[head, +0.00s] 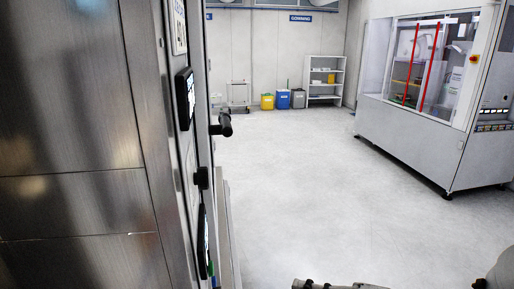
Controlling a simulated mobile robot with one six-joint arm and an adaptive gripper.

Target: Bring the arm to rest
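Part of my own arm (340,286) shows at the bottom edge of the head view, right of centre. Another pale rounded part at the bottom right corner also seems to be mine. My gripper is not in view, so its fingers and anything in them are hidden.
A steel cabinet (75,120) with a black handle (222,124) stands close on the left. A glazed machine (425,130) with red bars stands at right. Bins (283,100), a shelf (325,78) and a cart (238,95) line the back wall. The floor (310,180) between is clear.

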